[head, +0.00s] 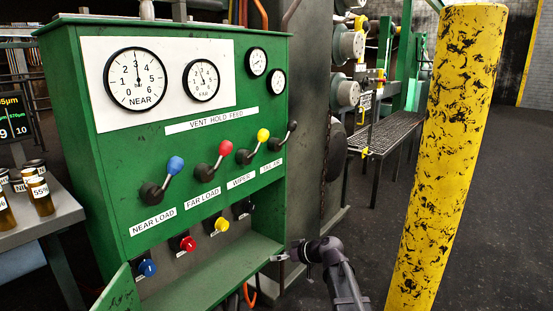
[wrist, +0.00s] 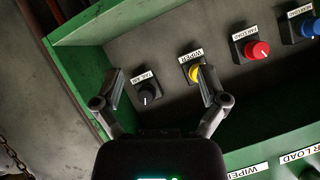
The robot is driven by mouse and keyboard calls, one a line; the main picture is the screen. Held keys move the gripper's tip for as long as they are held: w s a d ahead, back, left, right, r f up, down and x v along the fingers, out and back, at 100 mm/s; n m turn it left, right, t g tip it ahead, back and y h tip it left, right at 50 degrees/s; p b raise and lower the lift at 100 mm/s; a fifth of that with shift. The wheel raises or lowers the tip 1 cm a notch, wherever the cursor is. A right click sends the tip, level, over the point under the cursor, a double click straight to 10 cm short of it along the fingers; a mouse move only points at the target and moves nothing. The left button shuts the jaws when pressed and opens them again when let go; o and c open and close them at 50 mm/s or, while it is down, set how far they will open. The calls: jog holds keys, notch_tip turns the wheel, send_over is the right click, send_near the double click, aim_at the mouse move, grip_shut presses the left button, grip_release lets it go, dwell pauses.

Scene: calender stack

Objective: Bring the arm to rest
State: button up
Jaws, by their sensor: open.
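My arm (head: 340,275) reaches in from the bottom of the head view. My gripper (head: 282,258) is at the lower right edge of the green control cabinet (head: 80,140). In the wrist view my gripper (wrist: 160,84) is open, with nothing between its fingers. Beyond the fingers are a black knob (wrist: 148,93) labelled tail air and a yellow knob (wrist: 195,72) labelled wiper. The right finger overlaps the view near the yellow knob; I cannot tell the exact gap.
Blue, red, yellow and dark levers (head: 223,148) stick out of the sloped panel. A lower green door (head: 118,292) hangs open at left. A yellow post (head: 450,150) stands right of my arm. A side table (head: 50,222) with jars is at left. Floor shows between cabinet and post.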

jog(key=s+d+f+m+g+h+p, duration=0.2)
jog(key=s+d+m+g+h+p, duration=0.15)
jog(key=s+d+h, duration=0.55)
jog(key=s+d+f+m+g+h+p, duration=0.2)
jog(key=s+d+m, duration=0.35)
jog(key=s, duration=0.75)
notch_tip(320, 180, up, 38)
jog(key=d+n+p, duration=0.1)
jog(key=p, duration=3.6)
jog(key=shift+f+n, duration=0.2)
jog(key=shift+n, duration=0.1)
jog(key=shift+w+d, duration=0.1)
jog(key=shift+c, duration=0.2)
